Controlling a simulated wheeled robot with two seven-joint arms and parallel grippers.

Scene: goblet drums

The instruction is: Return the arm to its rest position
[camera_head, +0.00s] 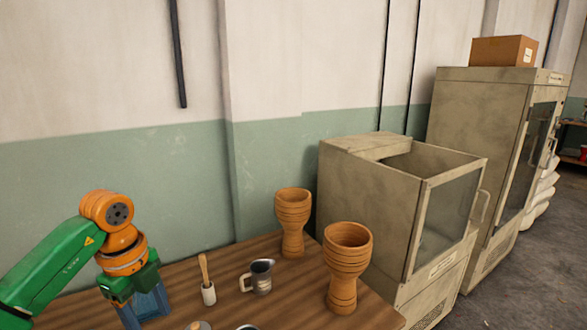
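My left arm comes in from the left edge, green with orange joints. Its gripper (145,305) points down over the left part of the wooden table, with bluish fingers near the bottom of the view. I cannot tell whether the fingers are apart or closed, and no held object shows. One clay goblet drum (292,220) stands upright near the table's back edge. A second clay goblet drum (345,266) stands upright nearer, at the table's right side. Both are well to the right of my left gripper. My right gripper is not in view.
On the table (283,309), a small white pot (208,295) with a wooden-handled tool and a metal jug (261,277) stand between my gripper and the drums. Partly cut-off items sit at the bottom edge. A beige cabinet (365,215) stands right of the table; the wall is behind.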

